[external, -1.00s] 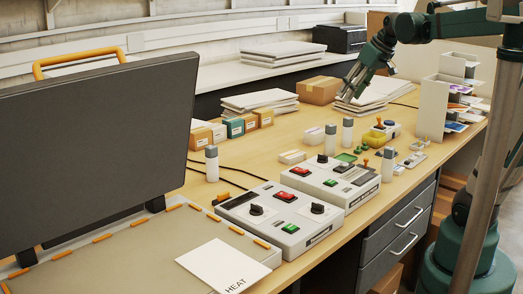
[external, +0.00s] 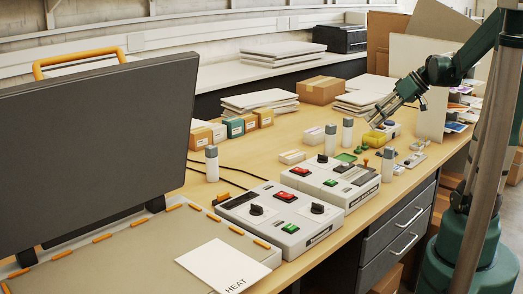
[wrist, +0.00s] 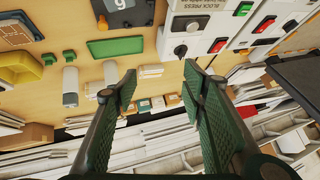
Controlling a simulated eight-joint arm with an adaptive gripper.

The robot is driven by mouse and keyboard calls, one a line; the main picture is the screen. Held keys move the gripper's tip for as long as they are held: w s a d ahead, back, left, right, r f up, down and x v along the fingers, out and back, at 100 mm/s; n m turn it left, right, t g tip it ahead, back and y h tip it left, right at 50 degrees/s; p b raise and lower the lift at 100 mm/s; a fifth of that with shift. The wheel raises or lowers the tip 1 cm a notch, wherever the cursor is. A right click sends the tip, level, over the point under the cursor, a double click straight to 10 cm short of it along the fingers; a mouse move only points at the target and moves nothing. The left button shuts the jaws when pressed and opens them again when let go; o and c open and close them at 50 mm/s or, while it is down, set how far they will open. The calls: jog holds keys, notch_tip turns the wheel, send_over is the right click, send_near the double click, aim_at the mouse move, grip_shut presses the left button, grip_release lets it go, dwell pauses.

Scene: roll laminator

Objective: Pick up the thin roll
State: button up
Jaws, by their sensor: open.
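No object is clearly identifiable as the thin roll. Candidates are small green cylinders (external: 364,148) near the green tray, also in the wrist view (wrist: 69,56), and upright white cylinders with grey tops (external: 330,141), two of which show in the wrist view at left (wrist: 70,87). My gripper (external: 378,119) is open and empty, in the air above the far right part of the bench. In the wrist view my gripper (wrist: 161,88) has its green pads spread wide, with bench and small boxes seen between them. The cylinders lie left of the fingers there.
Two control boxes (external: 284,216) fill the front of the bench. A large dark panel (external: 95,150) stands at left. Paper stacks (external: 363,102) and a carton (external: 320,91) are behind.

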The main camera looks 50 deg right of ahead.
jog(key=s+a+f+n+t+y+b, duration=0.1)
jog(key=s+a+f+n+t, duration=0.2)
jog(key=s+f, duration=0.55)
jog(key=t+b, duration=0.7)
jog(key=b, duration=0.2)
send_near(394, 150)
jog(key=shift+m+h, duration=0.3)
jog(key=shift+m, duration=0.1)
jog(key=w, duration=0.1)
jog(key=w+a, duration=0.2)
jog(key=w, duration=0.1)
jog(key=shift+d+r, duration=0.1)
jog(key=shift+d, duration=0.3)
jog(key=shift+w, duration=0.1)
jog(key=shift+x, duration=1.2)
jog(key=shift+b+x, duration=0.65)
jog(key=shift+x, duration=1.9)
